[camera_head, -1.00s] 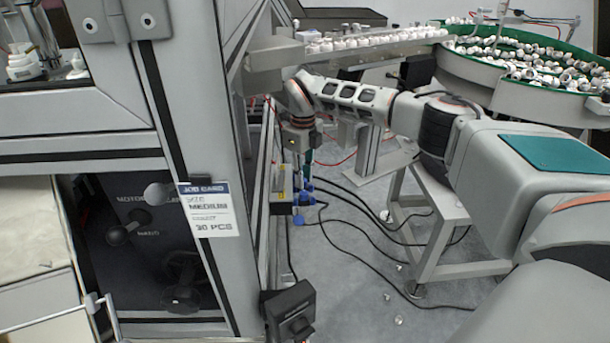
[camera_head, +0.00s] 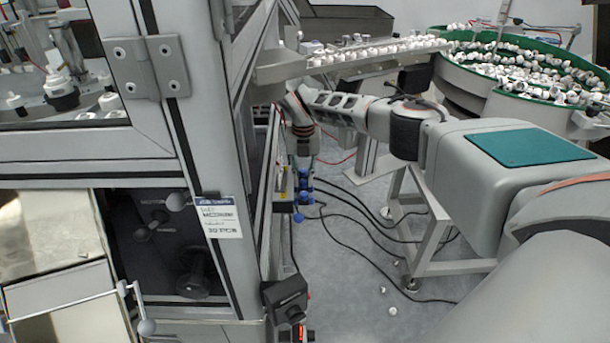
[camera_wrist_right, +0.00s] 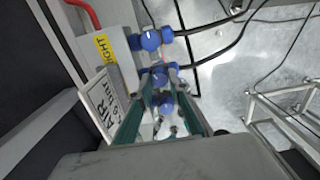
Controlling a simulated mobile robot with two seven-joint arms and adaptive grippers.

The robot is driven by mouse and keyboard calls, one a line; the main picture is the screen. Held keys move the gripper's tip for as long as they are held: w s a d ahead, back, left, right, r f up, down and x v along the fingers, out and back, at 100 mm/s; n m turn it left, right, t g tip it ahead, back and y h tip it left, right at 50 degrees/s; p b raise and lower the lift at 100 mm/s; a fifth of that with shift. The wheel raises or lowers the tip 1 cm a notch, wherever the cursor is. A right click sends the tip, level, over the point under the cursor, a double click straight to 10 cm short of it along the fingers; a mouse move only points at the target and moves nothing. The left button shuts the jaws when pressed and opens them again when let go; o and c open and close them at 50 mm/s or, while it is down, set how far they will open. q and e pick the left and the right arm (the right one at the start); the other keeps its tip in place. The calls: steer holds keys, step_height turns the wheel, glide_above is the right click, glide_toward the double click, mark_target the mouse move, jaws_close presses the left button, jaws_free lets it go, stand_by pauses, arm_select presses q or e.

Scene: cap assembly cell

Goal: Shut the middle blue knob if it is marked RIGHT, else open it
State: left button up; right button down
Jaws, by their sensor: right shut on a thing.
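In the right wrist view, several blue knobs stand in a row on a pale unit on the machine's side. The middle blue knob (camera_wrist_right: 160,75) lies between the teal fingertips of my right gripper (camera_wrist_right: 159,73), which is shut on it. Another blue knob (camera_wrist_right: 151,40) is above it in the picture, and a further blue knob (camera_wrist_right: 166,104) shows between the fingers. A yellow label (camera_wrist_right: 105,48) shows letters that look like RIGHT. A white placard (camera_wrist_right: 102,103) beside it reads AIR, its other text unclear. In the head view my right gripper (camera_head: 304,166) reaches down at the blue knobs (camera_head: 303,197).
The machine's grey frame post (camera_head: 215,180) with a job card (camera_head: 217,216) stands close left of the arm. A feeder rail (camera_head: 375,52) runs above it. Black hoses (camera_head: 375,240) and a grey stand (camera_head: 440,235) are to the right. A dark box (camera_head: 286,297) sticks out below.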

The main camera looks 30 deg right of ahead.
mark_target(304, 181)
steer(key=shift+m+p, duration=0.45)
steer(key=shift+m, duration=0.55)
steer(key=c, duration=2.2)
jaws_free()
steer(key=shift+o, duration=0.2)
steer(key=shift+r, duration=4)
